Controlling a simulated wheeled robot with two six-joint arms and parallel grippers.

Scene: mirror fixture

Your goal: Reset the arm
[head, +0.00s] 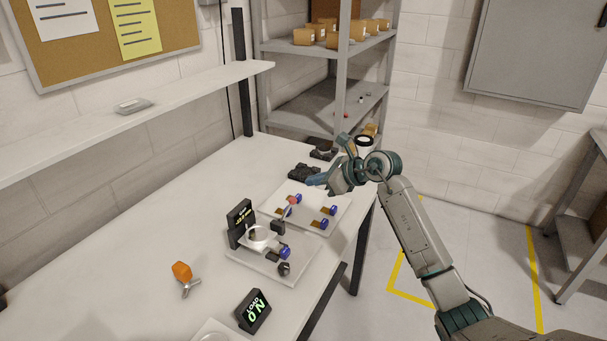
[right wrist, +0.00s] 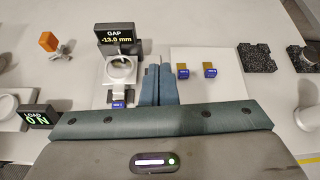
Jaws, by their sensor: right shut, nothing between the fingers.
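My right arm reaches in from the lower right over the table's far right edge. Its right gripper (head: 318,181) is shut and empty, held above the white tray (head: 335,202). In the right wrist view the teal fingers (right wrist: 158,84) are together, between the fixture and the tray. The mirror fixture (head: 243,262) is a white plate with a round ring mount (head: 259,238) and a black gap display (head: 240,222). That display reads -13.0 mm in the right wrist view (right wrist: 121,36). My left gripper is not in view.
A load display (head: 254,311) reading 0 N and an orange-handled tool (head: 182,272) stand on the table. Blue-ended brown blocks (head: 320,223) sit on the tray. Dark blocks (head: 304,172) lie beyond it. A grey shelf rack (head: 342,75) stands behind. The table's left part is clear.

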